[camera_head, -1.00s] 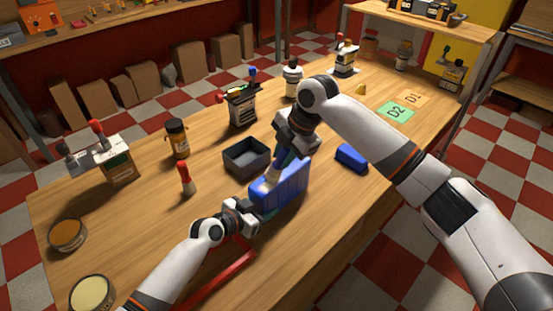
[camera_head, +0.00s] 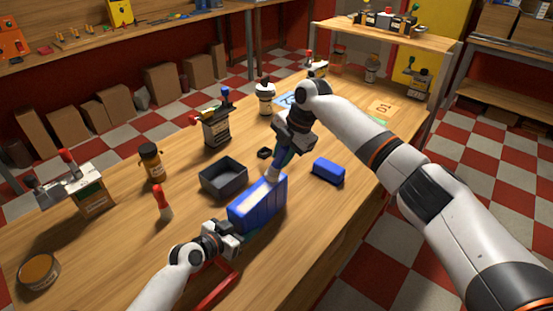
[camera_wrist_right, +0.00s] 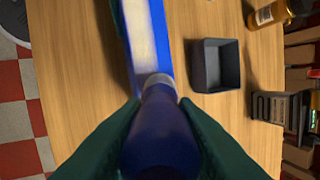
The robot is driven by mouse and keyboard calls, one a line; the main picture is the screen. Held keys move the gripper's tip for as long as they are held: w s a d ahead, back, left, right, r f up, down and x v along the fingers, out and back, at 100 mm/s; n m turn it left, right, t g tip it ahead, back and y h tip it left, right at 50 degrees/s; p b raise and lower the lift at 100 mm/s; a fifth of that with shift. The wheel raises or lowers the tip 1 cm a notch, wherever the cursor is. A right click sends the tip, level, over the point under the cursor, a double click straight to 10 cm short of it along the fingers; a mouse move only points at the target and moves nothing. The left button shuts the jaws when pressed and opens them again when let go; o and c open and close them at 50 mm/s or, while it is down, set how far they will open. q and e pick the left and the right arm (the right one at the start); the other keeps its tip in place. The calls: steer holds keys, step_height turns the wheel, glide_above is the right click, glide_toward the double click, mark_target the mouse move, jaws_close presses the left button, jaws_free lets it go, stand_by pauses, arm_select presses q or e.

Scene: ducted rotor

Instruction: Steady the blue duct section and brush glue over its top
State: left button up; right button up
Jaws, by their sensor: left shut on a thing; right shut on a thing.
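The blue duct section (camera_head: 259,208) stands on the wooden table in the head view. Its top carries a pale strip, which shows in the right wrist view beside the blue edge (camera_wrist_right: 161,40). My left gripper (camera_head: 232,238) is shut on the near left end of the duct section. My right gripper (camera_head: 284,152) is shut on the glue brush (camera_head: 277,166), whose blue handle (camera_wrist_right: 160,130) shows between the green fingers in the right wrist view. The pale brush tip is at the far right end of the duct's top, touching or very close to it; I cannot tell which.
A dark open tray (camera_head: 223,180) stands just behind the duct section. A smaller blue block (camera_head: 328,171) lies to the right. A red-topped bottle (camera_head: 162,202) and a brown jar (camera_head: 151,162) stand to the left. A red bar (camera_head: 218,286) lies near my left arm.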

steer(key=shift+w+d, duration=0.35)
steer(key=shift+s+a, duration=3.05)
steer(key=shift+s, duration=0.25)
steer(key=shift+s+a, duration=3)
steer(key=shift+s, duration=0.25)
steer(key=shift+w+d, duration=1.95)
steer(key=shift+w, duration=0.25)
steer(key=shift+w+d, duration=1.95)
steer(key=shift+w, duration=0.2)
steer(key=shift+w+d, duration=1.95)
steer(key=shift+w, duration=0.25)
steer(key=shift+f, duration=0.1)
steer(key=shift+s+a, duration=5.9)
steer(key=shift+s, duration=0.65)
step_height(320, 180, up, 8)
